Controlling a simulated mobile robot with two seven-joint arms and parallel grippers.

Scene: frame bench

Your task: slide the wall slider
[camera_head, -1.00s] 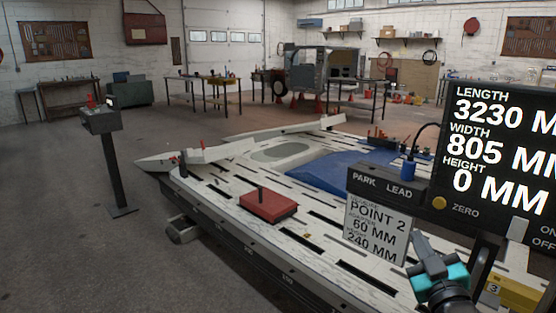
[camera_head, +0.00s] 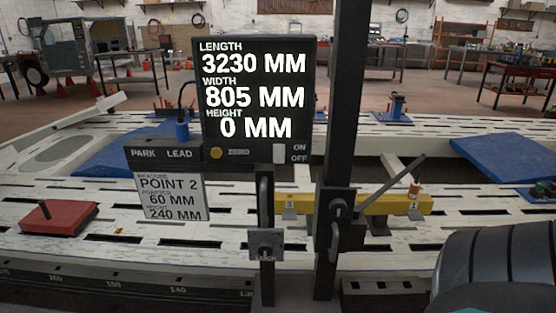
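I cannot tell which part is the wall slider. A dark upright post (camera_head: 345,110) stands right of the readout and carries a dark block with a knob and a slanted lever (camera_head: 400,182). A shorter post under the readout carries a grey latch plate (camera_head: 266,244). The readout screen (camera_head: 258,88) shows length 3230 mm, width 805 mm and height 0 mm. A pale switch (camera_head: 279,153) sits beside its ON and OFF labels. Neither gripper is in view. A dark ribbed part of my own arm fills the lower right corner.
The slotted white frame bench (camera_head: 100,190) spans the view. A red block (camera_head: 59,217) lies on it at left. A yellow bar (camera_head: 385,204) crosses behind the posts. A sign (camera_head: 172,197) reads Point 2, 60 mm, 240 mm. Blue panels (camera_head: 510,158) lie on the bench.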

